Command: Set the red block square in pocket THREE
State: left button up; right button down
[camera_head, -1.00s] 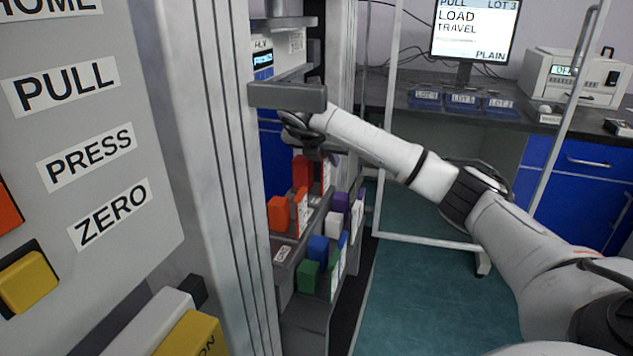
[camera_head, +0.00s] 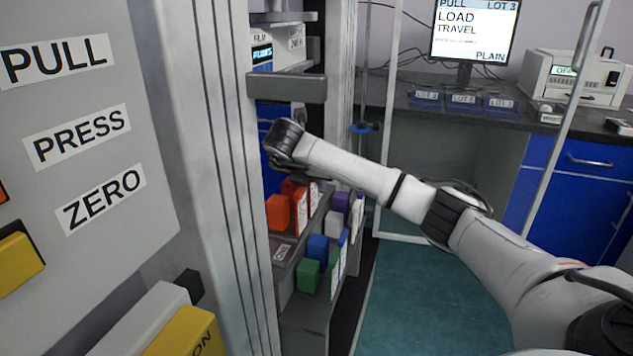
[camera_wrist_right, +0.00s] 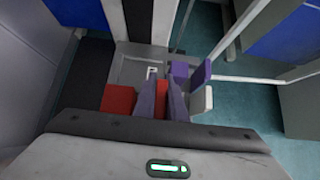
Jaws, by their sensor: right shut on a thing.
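A red block (camera_head: 291,187) is in my right gripper above the back of a grey stepped rack (camera_head: 284,277). The gripper points down; its fingers are mostly hidden by my wrist in the head view. In the right wrist view, its two fingers (camera_wrist_right: 161,100) close on the sides of the red block (camera_wrist_right: 161,97). An orange-red block (camera_head: 278,213) stands just in front of it on the rack and shows left of the fingers in the wrist view (camera_wrist_right: 118,99). I cannot read which pocket is THREE. I cannot tell whether the held block touches the rack. My left gripper is out of view.
Purple (camera_head: 340,203), white (camera_head: 334,222), blue (camera_head: 318,247) and green (camera_head: 308,275) blocks with upright tags crowd the rack. A grey machine bar (camera_head: 287,87) hangs above my wrist. A machine column (camera_head: 222,180) stands close left. Open floor lies right.

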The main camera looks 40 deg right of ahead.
jog(key=c, duration=1.8)
grip_release()
jog(key=shift+p+v, duration=0.75)
jog(key=shift+v, duration=3.05)
